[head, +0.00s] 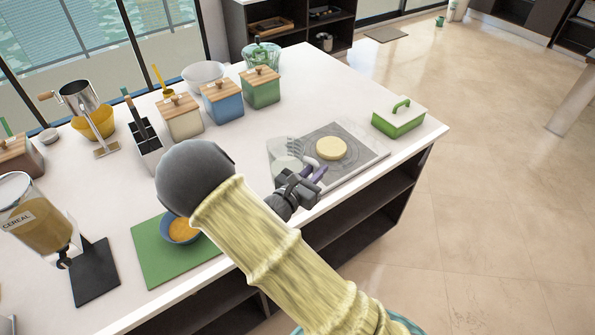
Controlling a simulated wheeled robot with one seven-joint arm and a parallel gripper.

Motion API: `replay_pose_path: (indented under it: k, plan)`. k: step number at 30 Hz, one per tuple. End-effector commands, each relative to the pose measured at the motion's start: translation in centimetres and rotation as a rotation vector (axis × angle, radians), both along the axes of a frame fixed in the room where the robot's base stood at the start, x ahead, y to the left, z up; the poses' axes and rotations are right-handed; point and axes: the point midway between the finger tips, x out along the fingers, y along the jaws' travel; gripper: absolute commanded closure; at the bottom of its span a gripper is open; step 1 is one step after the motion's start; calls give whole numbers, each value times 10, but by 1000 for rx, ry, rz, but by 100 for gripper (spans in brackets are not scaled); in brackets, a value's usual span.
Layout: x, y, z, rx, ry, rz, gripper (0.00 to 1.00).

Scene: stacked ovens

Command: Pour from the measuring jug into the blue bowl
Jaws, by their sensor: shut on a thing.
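The blue bowl (167,234) sits on a green board, to the left of and nearer than the jug. It has something orange in it, and my arm hides its right side.
A green lidded dish (398,120) stands at the right edge. Wood-lidded canisters (222,100) line the back. A cereal dispenser (38,220) stands left of the green board (150,263).

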Motion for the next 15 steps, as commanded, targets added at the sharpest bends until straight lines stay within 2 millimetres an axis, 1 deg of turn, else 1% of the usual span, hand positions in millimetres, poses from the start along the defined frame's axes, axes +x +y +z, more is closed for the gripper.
replay_pose_path:
  k: [1, 5, 8, 10, 12, 15]
  plan:
    - [-1, -12, -2, -5, 3, 27, 100]
    - [-3, -33, -11, -7, 5, 119, 100]
    - [-8, -49, -21, -9, 7, 195, 100]
    - [-14, -62, -31, -13, 9, 253, 100]
    - [-20, -71, -41, -11, 11, 307, 100]
    - [-29, -80, -52, -9, 6, 356, 100]
